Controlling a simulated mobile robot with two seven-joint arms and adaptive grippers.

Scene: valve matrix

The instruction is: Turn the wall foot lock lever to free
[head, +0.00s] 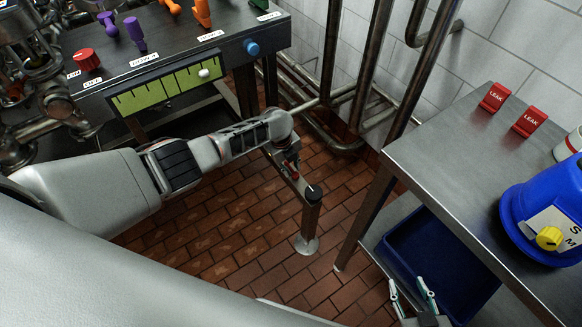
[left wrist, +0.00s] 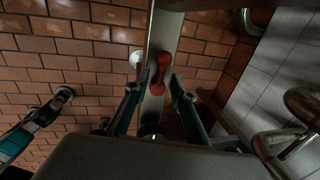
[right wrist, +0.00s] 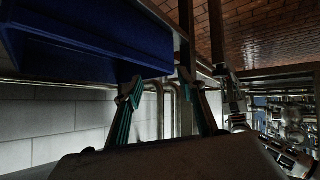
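The foot lock lever is a red, two-lobed handle (left wrist: 158,78) on a narrow metal bar in the left wrist view. In the head view the metal bar (head: 297,180) runs to a short post (head: 309,222) above the brick floor, and the lever is mostly hidden by my gripper. My left gripper (left wrist: 157,88) is open, with one finger on each side of the lever's near end. I cannot tell whether the fingers touch it. My right gripper (head: 411,290) is open and empty by the right bench; it also shows in the right wrist view (right wrist: 164,88).
A control bench (head: 215,62) with knobs, levers and a green gauge (head: 165,89) stands at the back left. A steel bench (head: 440,150) at right holds red LEAK tags (head: 494,97) and a blue drum (head: 530,205), with a blue bin (head: 440,262) below. Pipes run along the wall.

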